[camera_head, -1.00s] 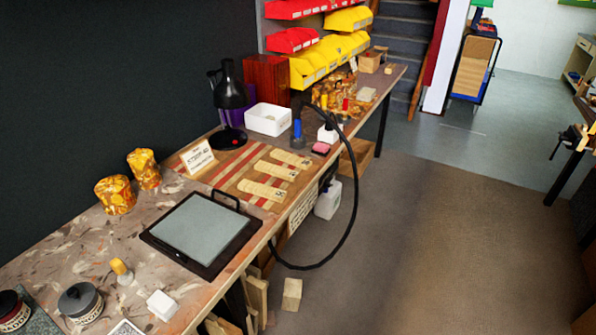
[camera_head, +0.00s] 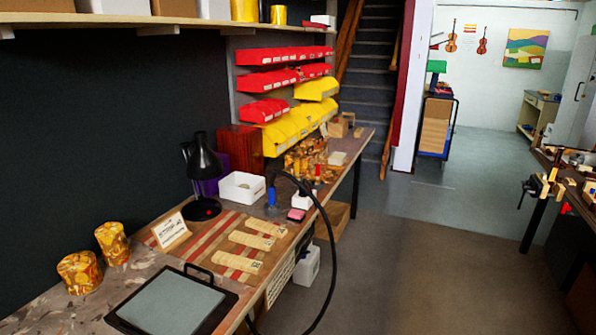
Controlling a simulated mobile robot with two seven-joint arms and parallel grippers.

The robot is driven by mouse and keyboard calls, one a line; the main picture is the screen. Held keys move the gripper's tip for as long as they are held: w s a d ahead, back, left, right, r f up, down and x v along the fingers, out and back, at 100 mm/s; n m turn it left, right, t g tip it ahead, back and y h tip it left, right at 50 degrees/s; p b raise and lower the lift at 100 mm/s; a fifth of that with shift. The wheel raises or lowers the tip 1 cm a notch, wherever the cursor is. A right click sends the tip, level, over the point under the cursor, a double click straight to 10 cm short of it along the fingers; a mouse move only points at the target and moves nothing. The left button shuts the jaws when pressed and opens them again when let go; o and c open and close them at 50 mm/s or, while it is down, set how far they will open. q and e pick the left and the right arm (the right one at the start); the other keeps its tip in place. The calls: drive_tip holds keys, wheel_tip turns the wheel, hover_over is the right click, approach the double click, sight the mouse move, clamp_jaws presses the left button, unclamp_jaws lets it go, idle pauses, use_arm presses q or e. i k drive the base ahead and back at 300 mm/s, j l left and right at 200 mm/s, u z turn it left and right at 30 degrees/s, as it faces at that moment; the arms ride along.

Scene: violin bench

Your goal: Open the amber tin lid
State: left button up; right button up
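Two amber-and-gold patterned tins stand on the left part of the workbench. The nearer tin (camera_head: 80,272) is shorter and wider, and the farther tin (camera_head: 112,243) is slimmer. I cannot tell from here how either lid sits. Neither of my grippers shows in the head view.
The long bench (camera_head: 50,298) runs along the dark wall. A black hose (camera_head: 334,255) loops off the bench. The floor (camera_head: 420,270) to the right is clear.

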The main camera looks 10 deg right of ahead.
sight(300, 153)
drive_tip(key=i+l+z, duration=0.25)
drive_tip(key=i, duration=0.15)
drive_tip(key=i+l+z, duration=0.25)
drive_tip(key=i, duration=0.15)
drive_tip(key=i+z, duration=0.45)
drive_tip(key=i, duration=0.85)
drive_tip(key=i+u, duration=0.25)
drive_tip(key=i+l+u, duration=0.25)
drive_tip(key=i, duration=0.2)
drive_tip(key=i+l+u, duration=0.4)
drive_tip(key=u, duration=0.25)
drive_tip(key=i+l+u, duration=0.2)
drive_tip(key=u, duration=0.2)
drive_tip(key=i+l+u, duration=0.25)
drive_tip(key=u, duration=0.2)
drive_tip(key=i+l+u, duration=0.1)
drive_tip(key=l+u, duration=0.7)
drive_tip(key=i+j, duration=0.05)
